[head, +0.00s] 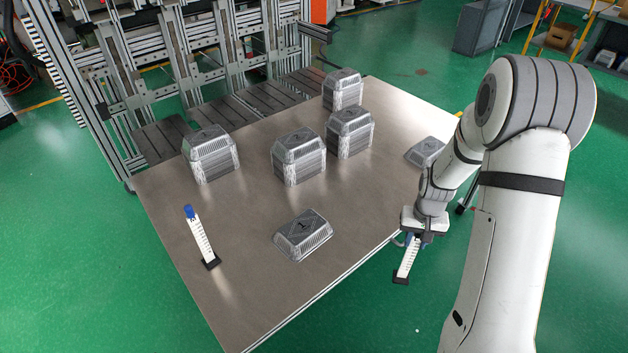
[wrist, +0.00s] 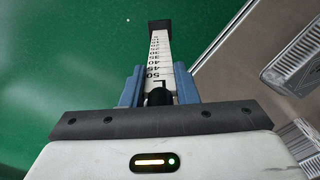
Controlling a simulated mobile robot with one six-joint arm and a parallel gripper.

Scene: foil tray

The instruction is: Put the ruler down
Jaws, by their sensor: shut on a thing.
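A white ruler (head: 406,262) with a black foot hangs below my gripper (head: 411,240), beyond the table's right front edge and over the green floor in the head view. In the wrist view the ruler (wrist: 161,58) lies between the two blue fingers of my gripper (wrist: 159,88), its numbers running away to the dark far end. My gripper is shut on it. A second white ruler (head: 200,238) with a blue top and a black foot stands, looking slightly tilted, on the left part of the table (head: 240,300).
A foil tray (head: 303,236) lies near the table's front edge, another (head: 425,152) at the right edge. Stacks of foil trays (head: 299,160) stand towards the back. Bare table lies between the standing ruler and the front tray. A metal frame (head: 180,60) is behind the table.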

